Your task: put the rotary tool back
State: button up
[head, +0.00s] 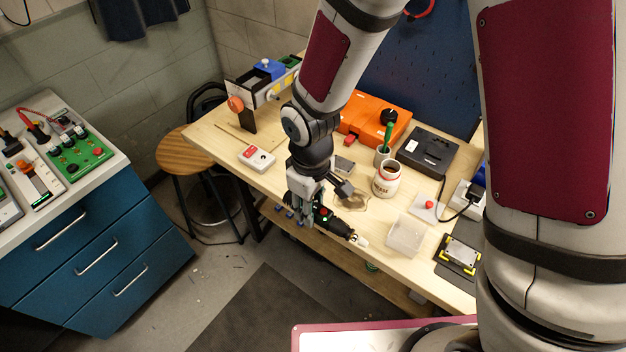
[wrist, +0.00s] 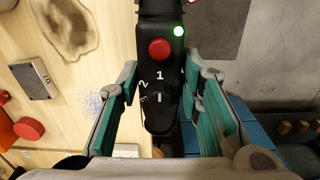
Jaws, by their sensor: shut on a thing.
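The rotary tool (head: 338,224) is black, with a pale tip at its lower right end in the head view. In the wrist view the rotary tool (wrist: 160,75) shows a red button, a lit green light and dial marks. My gripper (head: 316,206) is shut on the tool's body, and the wrist view shows my gripper (wrist: 162,85) with a green-padded finger on each side of it. The tool is held at the front edge of the wooden bench (head: 222,148), with bench on one side and floor on the other in the wrist view. The tool's far end is cut off there.
Near the tool stand a clear open box (head: 404,237) and a mug (head: 387,180). A black mat with yellow marks (head: 457,256) lies at right. Behind are an orange case (head: 362,116) and a black case (head: 427,152). A red-and-white box (head: 256,158) is at left. Bench surface between is partly free.

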jog(key=w, duration=0.6)
jog(key=w+f, duration=0.1)
jog(key=w, duration=0.2)
jog(key=shift+w+d, duration=0.1)
jog(key=shift+w, duration=0.25)
jog(key=shift+w+f+p, duration=0.15)
jog(key=shift+f+p, duration=0.15)
jog(key=shift+p, duration=0.05)
notch_tip(320, 180, down, 2)
jog(key=shift+f+p, duration=0.1)
jog(key=shift+p, duration=0.2)
jog(key=shift+f, duration=0.35)
jog(key=o, duration=1.2)
jog(key=shift+c, duration=0.2)
